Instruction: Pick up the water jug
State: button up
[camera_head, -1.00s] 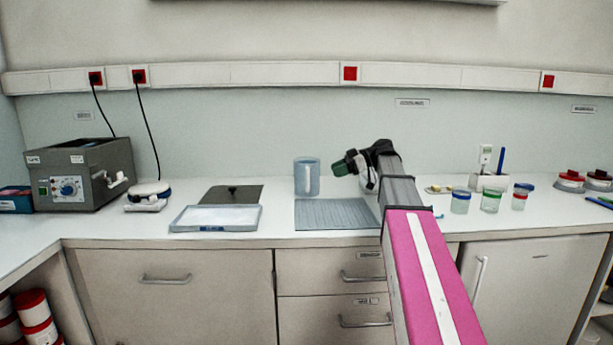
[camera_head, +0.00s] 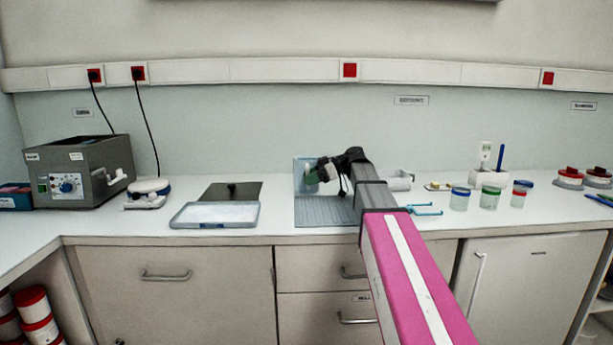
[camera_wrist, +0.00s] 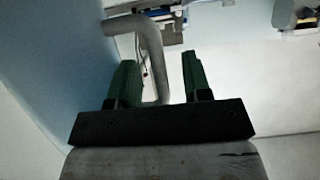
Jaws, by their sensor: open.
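The water jug (camera_head: 298,178) is a bluish translucent jug standing at the back edge of the grey ribbed mat (camera_head: 325,212). My gripper (camera_head: 313,176) is in front of its right side and hides part of it. In the wrist view the jug's blue wall (camera_wrist: 62,62) fills the left side. Its pale curved handle (camera_wrist: 153,45) runs between the two green fingers of my gripper (camera_wrist: 158,78). The fingers stand apart, with gaps visible beside the handle.
A white tray (camera_head: 186,220) and a dark plate (camera_head: 248,193) lie left of the mat. Several lidded cups, including a blue-lidded one (camera_head: 460,199), stand to the right. The wall (camera_head: 250,130) is close behind the jug.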

jog(key=shift+a, duration=0.1)
grip_shut()
jog(key=shift+r, duration=0.1)
dwell(1.2)
